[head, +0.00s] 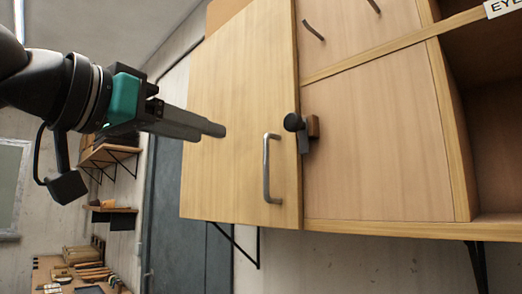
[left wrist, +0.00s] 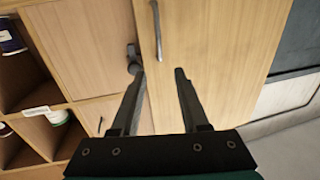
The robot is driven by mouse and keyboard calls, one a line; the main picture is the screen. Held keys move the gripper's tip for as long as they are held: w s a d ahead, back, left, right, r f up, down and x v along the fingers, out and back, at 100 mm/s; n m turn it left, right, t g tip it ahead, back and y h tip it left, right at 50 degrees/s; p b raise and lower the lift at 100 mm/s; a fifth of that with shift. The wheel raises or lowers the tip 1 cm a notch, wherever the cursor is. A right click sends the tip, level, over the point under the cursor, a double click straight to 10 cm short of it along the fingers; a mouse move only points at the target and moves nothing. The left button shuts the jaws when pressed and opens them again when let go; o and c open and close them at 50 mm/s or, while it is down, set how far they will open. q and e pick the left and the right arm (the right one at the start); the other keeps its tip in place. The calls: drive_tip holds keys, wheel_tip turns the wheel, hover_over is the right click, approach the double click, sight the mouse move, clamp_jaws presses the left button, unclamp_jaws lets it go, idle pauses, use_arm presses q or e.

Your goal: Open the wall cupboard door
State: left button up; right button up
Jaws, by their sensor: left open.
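The wall cupboard door (head: 235,110) is a pale wood panel. It looks shut or nearly so; I cannot tell whether it sits flush. Its grey bar handle (head: 268,168) is upright near the lower right edge, and also shows at the top of the left wrist view (left wrist: 158,30). A black-knobbed latch (head: 304,135) with a small wooden block sits at the door's right edge, and it shows in the left wrist view too (left wrist: 133,60). My left gripper (head: 212,129) is open and empty, in front of the door and left of the handle, apart from it. My right gripper is out of view.
A fixed wood panel (head: 375,140) and open shelves (head: 490,130) lie right of the door. Dark shelf brackets (head: 240,248) stand below the cupboard. A grey door (head: 180,180) is behind at left, and a cluttered bench (head: 80,275) lies at lower left.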

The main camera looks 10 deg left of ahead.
sight(265, 152)
use_arm(q)
drive_tip(key=p+x, duration=0.3)
drive_tip(key=x, duration=1.2)
drive_tip(key=shift+d, duration=0.1)
drive_tip(key=shift+c, duration=0.4)
clamp_jaws()
idle(0.4)
